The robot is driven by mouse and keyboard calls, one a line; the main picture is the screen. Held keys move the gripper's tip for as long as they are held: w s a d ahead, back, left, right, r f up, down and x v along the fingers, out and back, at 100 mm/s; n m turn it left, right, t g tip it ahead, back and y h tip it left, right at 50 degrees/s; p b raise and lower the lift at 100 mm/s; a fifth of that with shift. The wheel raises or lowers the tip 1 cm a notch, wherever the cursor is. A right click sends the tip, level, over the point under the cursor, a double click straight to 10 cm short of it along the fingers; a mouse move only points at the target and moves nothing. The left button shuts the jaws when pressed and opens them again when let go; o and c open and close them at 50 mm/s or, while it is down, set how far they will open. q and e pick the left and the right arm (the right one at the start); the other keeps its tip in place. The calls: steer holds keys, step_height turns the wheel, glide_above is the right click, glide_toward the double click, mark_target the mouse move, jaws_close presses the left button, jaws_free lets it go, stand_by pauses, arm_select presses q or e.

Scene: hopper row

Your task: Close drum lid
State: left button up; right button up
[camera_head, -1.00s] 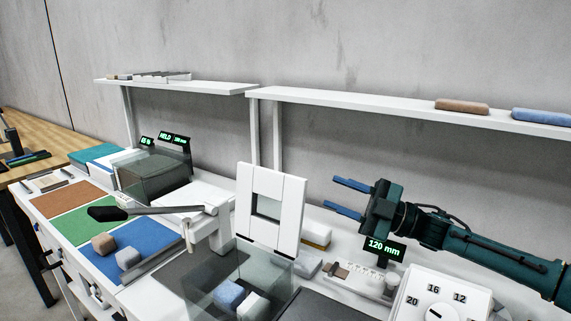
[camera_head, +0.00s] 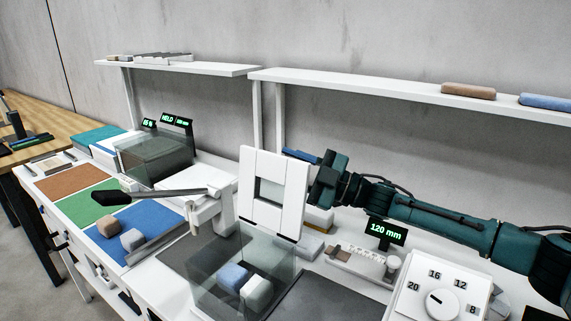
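The drum lid (camera_head: 273,212) is a white square panel with a small window. It stands upright, raised above the rear of a clear-walled drum (camera_head: 212,270). A blue block (camera_head: 233,276) and a pale block (camera_head: 256,292) lie inside the drum. My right gripper (camera_head: 298,170) is behind the lid's right edge, its fingers pointing left. Its upper blue finger shows at the palm's outer end, as when spread; the lower finger is hidden by the lid. Whether it touches the lid is unclear. My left gripper is not in view.
A black-ended lever (camera_head: 165,193) reaches left from beside the lid. A dial panel (camera_head: 440,292) and a "120 mm" display (camera_head: 386,232) stand at the right. A white shelf (camera_head: 390,92) runs above. Coloured mats with two blocks lie at the left.

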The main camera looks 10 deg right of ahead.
steer(key=shift+w+a+r, duration=0.15)
steer(key=shift+w+a, duration=0.1)
steer(key=shift+a, duration=0.3)
jaws_close()
